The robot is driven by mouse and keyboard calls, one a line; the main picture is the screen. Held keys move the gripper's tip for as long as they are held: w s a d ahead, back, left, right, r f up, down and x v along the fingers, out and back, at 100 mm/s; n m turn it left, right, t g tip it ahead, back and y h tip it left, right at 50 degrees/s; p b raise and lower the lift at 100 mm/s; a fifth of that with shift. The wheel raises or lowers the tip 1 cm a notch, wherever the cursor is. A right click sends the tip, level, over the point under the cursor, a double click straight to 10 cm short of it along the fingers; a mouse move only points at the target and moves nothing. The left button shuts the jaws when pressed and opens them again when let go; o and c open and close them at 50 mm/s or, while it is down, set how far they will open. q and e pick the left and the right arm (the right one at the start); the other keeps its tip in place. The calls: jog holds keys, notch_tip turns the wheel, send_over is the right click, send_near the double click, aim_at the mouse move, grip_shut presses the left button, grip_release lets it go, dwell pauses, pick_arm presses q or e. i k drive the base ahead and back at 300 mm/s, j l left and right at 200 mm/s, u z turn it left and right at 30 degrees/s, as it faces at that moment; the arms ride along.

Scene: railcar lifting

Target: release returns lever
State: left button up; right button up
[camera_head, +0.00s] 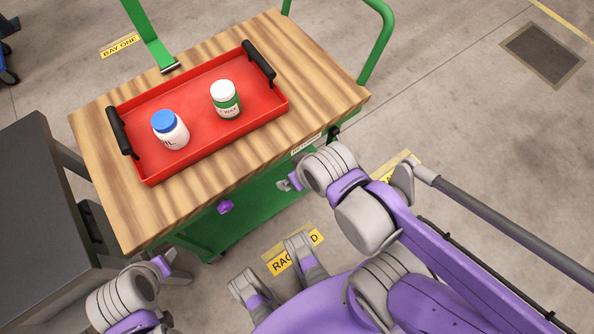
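A small dark part (333,133), which may be the lever, shows at the cart's near right edge, beside a white label (306,144) too small to read. It is partly hidden behind my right arm. My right gripper (289,183) is just in front of the cart's near side, below the label. Its fingers are small and seen from behind, and I cannot tell whether they touch anything. My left gripper (167,263) is low at the cart's near left corner, mostly hidden by its own wrist. A purple knob-like piece (225,207) shows against the cart's front; I cannot tell what it belongs to.
The wood-topped green cart (330,85) carries a red tray (206,138) with black handles. In it stand a blue-capped white bottle (171,130) and a green-labelled jar (226,99). A dark grey bench (35,220) stands close on the left.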

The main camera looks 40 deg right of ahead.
aim_at(341, 146)
jog(key=l+z, duration=0.15)
jog(key=z, duration=0.35)
jog(key=k+l+z, duration=0.1)
jog(key=l+z, duration=0.15)
jog(key=z, duration=0.2)
jog(key=l+z, duration=0.15)
jog(key=z, duration=0.35)
jog(key=k+l+u, duration=0.15)
jog(key=u, duration=0.3)
jog(key=k+u, duration=0.25)
jog(key=u, duration=0.15)
